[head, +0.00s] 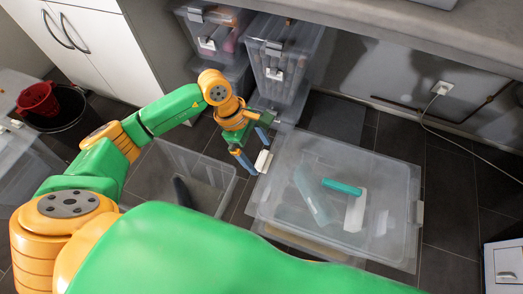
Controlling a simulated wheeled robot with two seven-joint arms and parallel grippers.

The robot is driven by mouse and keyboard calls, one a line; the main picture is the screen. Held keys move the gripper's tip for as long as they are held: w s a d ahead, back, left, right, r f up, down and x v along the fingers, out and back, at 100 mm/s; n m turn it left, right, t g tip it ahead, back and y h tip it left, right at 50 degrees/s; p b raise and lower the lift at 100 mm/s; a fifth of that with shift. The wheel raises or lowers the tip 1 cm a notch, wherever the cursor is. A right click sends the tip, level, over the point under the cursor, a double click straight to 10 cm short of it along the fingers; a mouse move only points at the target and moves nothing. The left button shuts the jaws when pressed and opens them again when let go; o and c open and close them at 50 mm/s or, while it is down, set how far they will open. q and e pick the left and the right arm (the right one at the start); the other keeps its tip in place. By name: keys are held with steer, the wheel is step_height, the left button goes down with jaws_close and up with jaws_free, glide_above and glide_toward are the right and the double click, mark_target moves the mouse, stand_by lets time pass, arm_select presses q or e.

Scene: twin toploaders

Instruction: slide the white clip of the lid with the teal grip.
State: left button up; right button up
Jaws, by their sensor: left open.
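A large clear lid (300,152) covers a clear box on the floor at centre right. A bright teal grip (342,187) shows near the middle of the lid. A white clip (263,162) stands at the lid's left edge, and another white clip (420,212) shows at its right edge. My left gripper (258,155) is open, its two blue fingers pointing down at the left clip. The fingers appear on either side of the clip's upper end; I cannot tell whether they touch it. My right gripper is not in view.
An open clear bin (222,178) with a dark object stands left of the lidded box. Stacked clear boxes (283,55) are behind, under a grey counter (400,25). A red container (38,98) and a white cabinet (85,45) are at left.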

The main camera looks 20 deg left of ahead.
mark_target(273, 166)
arm_select(q)
steer(key=shift+x, duration=1)
jaws_close()
steer(key=shift+d+b, duration=0.45)
steer(key=shift+d, duration=0.6)
jaws_free()
steer(key=v, duration=0.7)
steer(key=shift+a+r+p, duration=0.1)
steer(key=shift+p, duration=0.25)
